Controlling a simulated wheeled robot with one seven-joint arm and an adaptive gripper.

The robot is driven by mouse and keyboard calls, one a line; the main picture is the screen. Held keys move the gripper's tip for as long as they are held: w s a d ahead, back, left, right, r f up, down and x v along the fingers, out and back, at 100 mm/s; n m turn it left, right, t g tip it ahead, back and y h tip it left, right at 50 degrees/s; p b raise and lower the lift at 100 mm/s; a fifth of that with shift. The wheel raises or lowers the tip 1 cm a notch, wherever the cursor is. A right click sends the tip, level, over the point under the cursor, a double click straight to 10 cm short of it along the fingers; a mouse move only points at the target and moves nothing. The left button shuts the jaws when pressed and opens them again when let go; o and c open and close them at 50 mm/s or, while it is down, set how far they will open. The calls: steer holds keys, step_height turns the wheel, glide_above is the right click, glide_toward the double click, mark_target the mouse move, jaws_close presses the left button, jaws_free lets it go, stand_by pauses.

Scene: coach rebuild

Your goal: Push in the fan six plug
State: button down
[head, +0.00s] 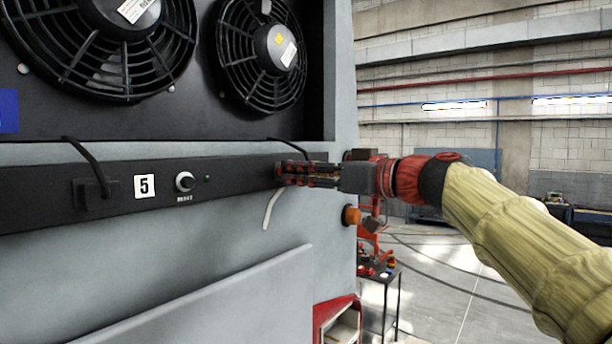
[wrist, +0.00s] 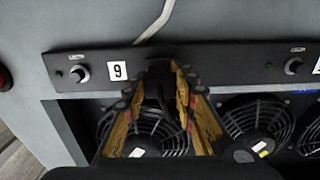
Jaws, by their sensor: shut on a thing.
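My gripper (head: 288,174) reaches in from the right to the right end of the black strip (head: 228,181) below the fans. In the wrist view my gripper (wrist: 168,75) is shut on the fan six plug (wrist: 159,88), a dark body between its fingers. The fingers hide most of the plug in the head view; its black cable (head: 288,147) rises above them. The wrist view is upside down, so the label beside the plug (wrist: 118,71) reads like a 9. I cannot tell how deep the plug sits in its socket.
The fan five plug (head: 95,194) is at the left, with label 5 (head: 144,186) and a knob (head: 184,181) to its right. A pale cable (head: 270,212) hangs below the strip. Open floor lies to the right.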

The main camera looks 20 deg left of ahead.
steer(key=shift+x, duration=0.75)
steer(key=c, duration=1.9)
jaws_free()
steer(key=o, duration=0.3)
steer(key=shift+a, duration=0.1)
steer(key=shift+o, duration=0.2)
steer(key=v, duration=1.2)
